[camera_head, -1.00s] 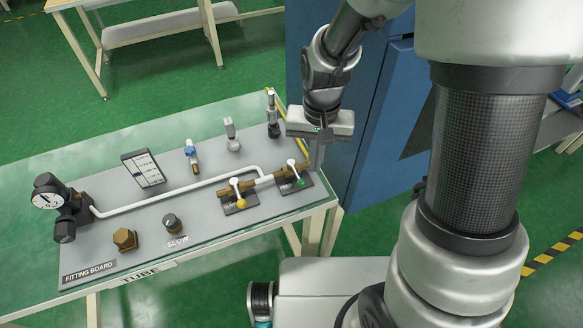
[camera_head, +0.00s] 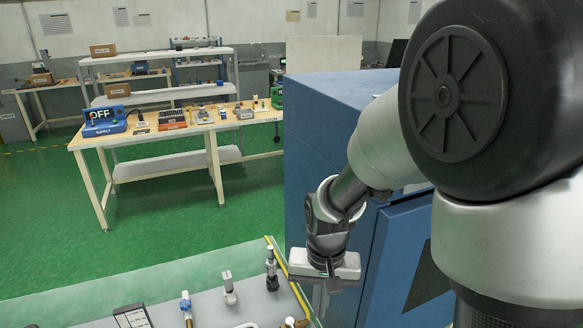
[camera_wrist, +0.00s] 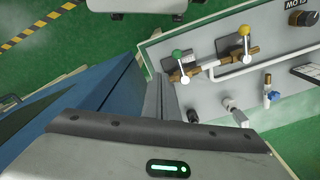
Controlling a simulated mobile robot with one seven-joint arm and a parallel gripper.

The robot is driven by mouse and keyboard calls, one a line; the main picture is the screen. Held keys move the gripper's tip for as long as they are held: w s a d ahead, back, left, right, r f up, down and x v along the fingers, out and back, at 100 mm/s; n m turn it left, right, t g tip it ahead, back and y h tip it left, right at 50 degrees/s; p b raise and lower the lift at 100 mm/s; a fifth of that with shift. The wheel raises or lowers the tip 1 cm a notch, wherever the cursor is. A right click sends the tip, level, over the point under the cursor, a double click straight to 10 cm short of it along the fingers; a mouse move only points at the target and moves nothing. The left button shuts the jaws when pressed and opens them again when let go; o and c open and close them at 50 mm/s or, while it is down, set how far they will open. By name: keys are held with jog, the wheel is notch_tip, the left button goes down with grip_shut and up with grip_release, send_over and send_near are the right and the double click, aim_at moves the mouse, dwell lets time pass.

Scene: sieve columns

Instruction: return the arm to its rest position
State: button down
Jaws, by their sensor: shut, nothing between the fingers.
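My gripper (camera_head: 328,287) hangs pointing down at the right end of the fitting board table, beside the blue cabinet. Its fingers are shut with nothing between them. In the wrist view my gripper (camera_wrist: 160,98) shows its shut fingers over the table's edge. The fitting board (camera_wrist: 205,95) lies below, apart from the fingers. The valve with the green knob (camera_wrist: 178,62) and the valve with the yellow knob (camera_wrist: 244,38) are near the fingers in that view. Most of the board is below the lower edge of the head view.
Upright fittings, including a grey one (camera_head: 229,288) and a dark one (camera_head: 271,268), stand on the board's far side. A workbench (camera_head: 160,133) stands farther back. Green floor between is clear.

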jog(key=s+d+r+t+p, duration=0.1)
jog(key=s+r, duration=0.3)
jog(key=r, duration=0.5)
jog(key=s+d+r+n+t+p, duration=0.1)
jog(key=s+d+r+t+p, duration=0.1)
jog(key=r, duration=0.7)
jog(key=s+d+r+t+p, duration=0.2)
jog(key=s+d+r, duration=0.3)
jog(key=r, duration=0.3)
jog(key=shift+s+r+p, duration=0.3)
jog(key=shift+r+p, duration=0.1)
jog(key=shift+p, duration=0.35)
